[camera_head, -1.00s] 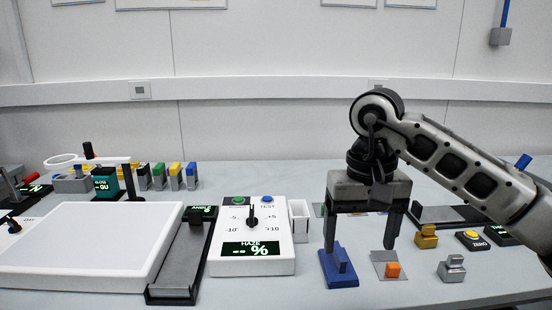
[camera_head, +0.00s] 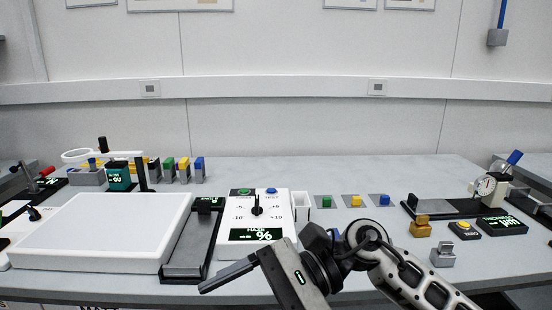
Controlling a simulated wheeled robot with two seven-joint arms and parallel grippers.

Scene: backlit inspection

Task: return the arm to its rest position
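My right arm (camera_head: 410,280) comes in from the lower right and lies low across the front edge of the table. Its gripper (camera_head: 228,276) points left, with one dark finger showing at the upper end of the gripper body. The other finger is below the picture's edge. The visible finger sits far out on the body, so the gripper looks open, and nothing shows at it. My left gripper is not in view.
A white panel (camera_head: 105,232), a dark slide fixture (camera_head: 192,245) and a haze meter (camera_head: 268,213) stand left of the arm. A brass weight (camera_head: 420,227) and steel weight (camera_head: 443,254) stand right.

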